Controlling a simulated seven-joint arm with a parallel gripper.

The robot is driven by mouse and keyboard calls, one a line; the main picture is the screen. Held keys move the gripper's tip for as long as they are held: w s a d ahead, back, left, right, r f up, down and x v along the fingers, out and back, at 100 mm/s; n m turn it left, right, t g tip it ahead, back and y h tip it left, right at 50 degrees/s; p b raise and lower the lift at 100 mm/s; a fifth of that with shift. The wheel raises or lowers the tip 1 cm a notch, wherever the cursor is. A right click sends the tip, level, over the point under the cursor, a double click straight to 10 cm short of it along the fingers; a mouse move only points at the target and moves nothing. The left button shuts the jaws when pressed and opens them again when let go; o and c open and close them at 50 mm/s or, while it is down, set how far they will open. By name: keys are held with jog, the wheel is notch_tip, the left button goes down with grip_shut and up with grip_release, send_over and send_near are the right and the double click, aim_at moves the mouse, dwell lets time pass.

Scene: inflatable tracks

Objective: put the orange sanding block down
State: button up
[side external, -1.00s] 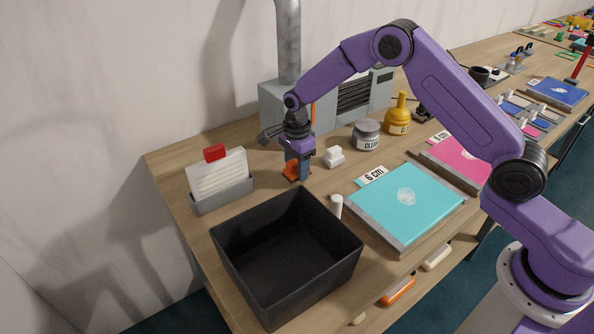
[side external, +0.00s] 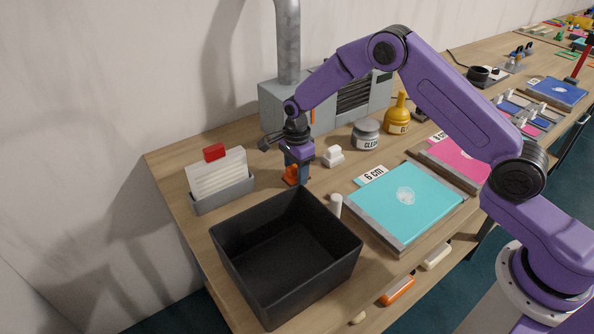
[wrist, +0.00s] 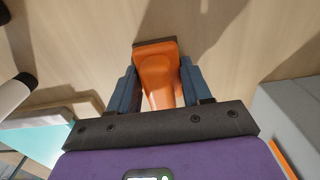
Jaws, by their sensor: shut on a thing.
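The orange sanding block (side external: 291,174) is between the fingers of my gripper (side external: 297,178), low at the tabletop behind the black bin. In the wrist view the orange block (wrist: 157,72) sits between the two blue-grey fingers of my gripper (wrist: 160,88), which are shut on it. A dark edge shows along the block's far end. I cannot tell whether its underside touches the wood.
A black open bin (side external: 232,257) stands in front, and a grey holder (side external: 225,196) with white sheets is to the left. A white block (side external: 332,158), a white cylinder (side external: 336,205) and a teal pad (side external: 415,215) are to the right. A grey machine (side external: 275,108) stands behind.

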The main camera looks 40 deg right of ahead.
jog(key=o, duration=1.1)
jog(key=shift+s+f, duration=0.1)
jog(key=shift+f, duration=0.5)
jog(key=shift+s, duration=0.1)
notch_tip(320, 180, up, 14)
jog(key=f, duration=0.1)
jog(key=s+a+r+n, duration=0.3)
jog(key=s+r+n, duration=0.2)
jog(key=s+n, duration=0.3)
jog(key=s+d+n, duration=0.3)
jog(key=s+n, duration=0.4)
jog(key=s, duration=0.3)
jog(key=s+d+r+n, duration=0.1)
jog(key=s+d+n, duration=0.2)
jog(key=s+n, duration=0.5)
jog(key=s+d+r+n, duration=0.1)
jog(key=s+d+n, duration=0.2)
jog(key=s+n, duration=0.4)
jog(key=s, duration=0.7)
jog(key=shift+s+r+n, duration=0.15)
jog(key=shift+n, duration=0.15)
